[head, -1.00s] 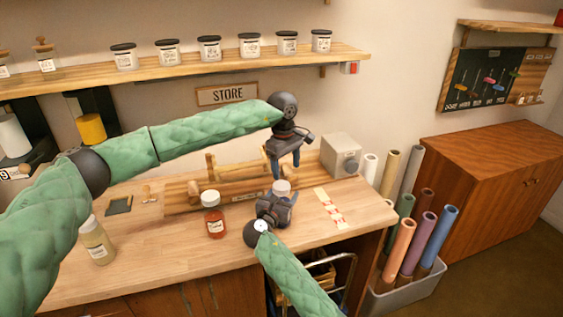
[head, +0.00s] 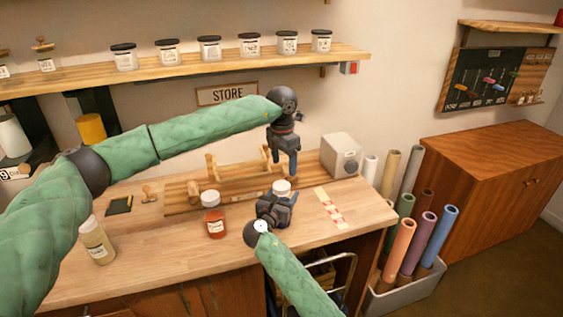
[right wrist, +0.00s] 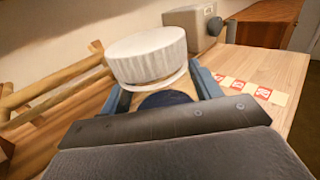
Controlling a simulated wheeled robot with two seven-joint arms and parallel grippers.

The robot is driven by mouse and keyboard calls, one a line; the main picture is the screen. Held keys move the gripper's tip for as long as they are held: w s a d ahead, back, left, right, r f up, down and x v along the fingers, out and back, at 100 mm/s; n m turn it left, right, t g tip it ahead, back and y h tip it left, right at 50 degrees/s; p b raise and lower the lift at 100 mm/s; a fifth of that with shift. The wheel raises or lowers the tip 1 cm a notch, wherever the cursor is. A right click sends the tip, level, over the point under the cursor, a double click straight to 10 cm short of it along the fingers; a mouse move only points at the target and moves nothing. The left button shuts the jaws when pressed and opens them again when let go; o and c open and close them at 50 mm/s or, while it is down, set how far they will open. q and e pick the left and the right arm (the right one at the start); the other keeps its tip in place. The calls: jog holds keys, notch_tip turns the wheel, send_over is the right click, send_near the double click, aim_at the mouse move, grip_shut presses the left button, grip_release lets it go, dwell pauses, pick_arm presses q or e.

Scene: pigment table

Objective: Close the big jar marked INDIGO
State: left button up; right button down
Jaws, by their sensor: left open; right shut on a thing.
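A big jar with dark blue contents (right wrist: 165,99) stands at the bench's front right; its label is hidden. A white ribbed lid (right wrist: 147,55) sits on its mouth, and it also shows in the head view (head: 282,187). In the right wrist view the lid looks slightly tilted, with a pale band of the neck below it; I cannot tell how tightly it is seated. My right gripper (head: 277,203) is shut around the jar's body, below the lid. My left gripper (head: 284,173) is open, pointing down, just above the lid and apart from it.
A jar with red contents (head: 216,226) and a white lid stands left of the held jar. A wooden rack (head: 235,178) lies behind. A grey box (head: 341,156) stands at the back right. A red-and-white strip (head: 330,208) lies on clear bench to the right.

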aim_at(281, 185)
pick_arm(q)
jog(key=n, duration=0.4)
jog(key=shift+a, duration=0.1)
jog(key=n, duration=0.5)
jog(key=shift+a+n, duration=0.15)
jog(key=shift+n, duration=0.25)
jog(key=n, duration=0.9)
jog(key=shift+a, duration=0.1)
jog(key=shift+s, duration=0.1)
jog(key=shift+f, duration=0.15)
jog(key=shift+f, duration=3.85)
